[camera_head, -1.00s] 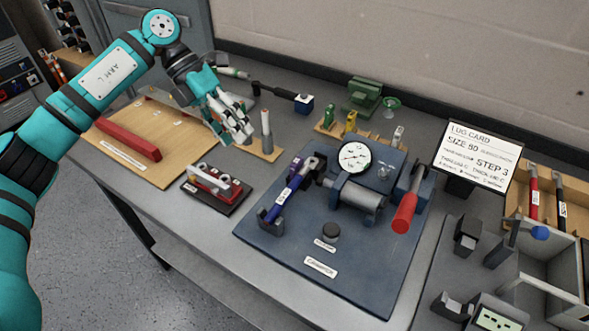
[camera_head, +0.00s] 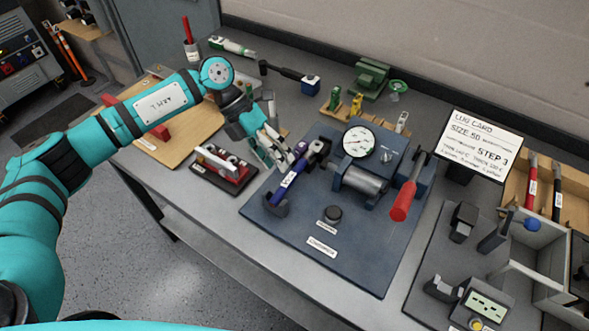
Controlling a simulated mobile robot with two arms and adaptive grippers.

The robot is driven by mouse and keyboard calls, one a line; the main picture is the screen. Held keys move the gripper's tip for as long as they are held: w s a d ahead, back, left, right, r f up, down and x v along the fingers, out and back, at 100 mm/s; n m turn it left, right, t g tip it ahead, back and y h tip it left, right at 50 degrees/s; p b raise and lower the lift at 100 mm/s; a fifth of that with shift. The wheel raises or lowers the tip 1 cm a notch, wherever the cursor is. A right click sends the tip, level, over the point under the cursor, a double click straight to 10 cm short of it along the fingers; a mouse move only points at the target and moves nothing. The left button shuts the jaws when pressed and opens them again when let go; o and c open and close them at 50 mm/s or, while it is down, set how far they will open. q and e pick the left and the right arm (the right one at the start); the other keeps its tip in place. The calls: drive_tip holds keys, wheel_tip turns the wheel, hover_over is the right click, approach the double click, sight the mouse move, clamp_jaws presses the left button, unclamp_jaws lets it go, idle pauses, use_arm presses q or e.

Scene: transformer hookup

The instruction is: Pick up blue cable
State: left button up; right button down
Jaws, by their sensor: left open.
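The blue cable (camera_head: 288,181) is a short blue length with a white label and dark ends. It lies tilted on the left part of the dark blue crimper base plate (camera_head: 330,264), propped between a dark holder at its lower end and a dark piece at its upper end. My left gripper (camera_head: 273,158) is open, just up and left of the cable, with its fingers pointing down toward it. I cannot tell whether a finger touches the cable. My right gripper is not in view.
A gauge (camera_head: 359,141) and a red-handled lever (camera_head: 403,200) stand right of the cable. A small black stand with red and white parts (camera_head: 225,167) is close left of the gripper. A lug card (camera_head: 481,144) stands at right.

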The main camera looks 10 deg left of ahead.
sight(288, 177)
use_arm(q)
drive_tip(key=p+x, duration=0.2)
drive_tip(key=x, duration=0.2)
drive_tip(key=shift+w+d+f, duration=0.15)
drive_tip(key=shift+f, duration=0.3)
clamp_jaws()
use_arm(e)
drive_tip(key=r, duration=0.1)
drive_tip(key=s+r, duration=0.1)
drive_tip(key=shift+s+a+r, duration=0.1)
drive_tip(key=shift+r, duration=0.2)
